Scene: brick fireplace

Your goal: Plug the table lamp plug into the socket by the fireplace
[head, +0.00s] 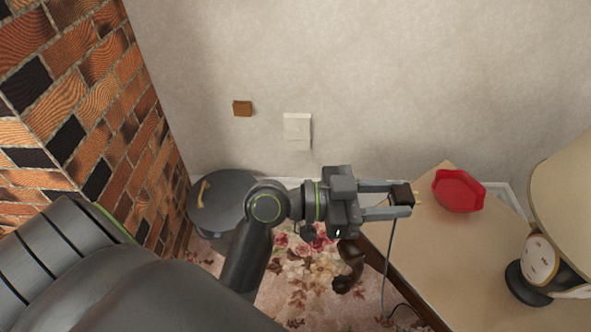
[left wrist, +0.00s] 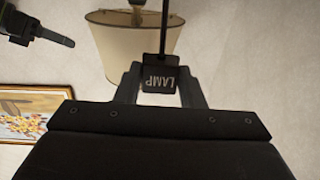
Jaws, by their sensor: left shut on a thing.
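My left gripper (head: 390,199) is shut on a black plug (head: 402,194) with brass-coloured prongs pointing right in the head view. In the left wrist view the plug (left wrist: 159,79) reads "LAMP", upside down, between the fingers, with its cord (left wrist: 164,30) running up. In the head view the cord (head: 387,265) hangs down beside the table. A white wall plate (head: 297,131) and a small brown plate (head: 242,108) are on the wall left of the plug; I cannot make out socket holes. The table lamp (head: 563,200) stands at the right; its shade (left wrist: 134,45) shows in the left wrist view.
A wooden side table (head: 450,240) holds a red dish (head: 459,191) close to the plug. A grey lidded bin (head: 222,204) stands by the wall, beside the brick fireplace (head: 90,95). The wall above the gripper is clear. A framed picture (left wrist: 28,112) shows in the left wrist view.

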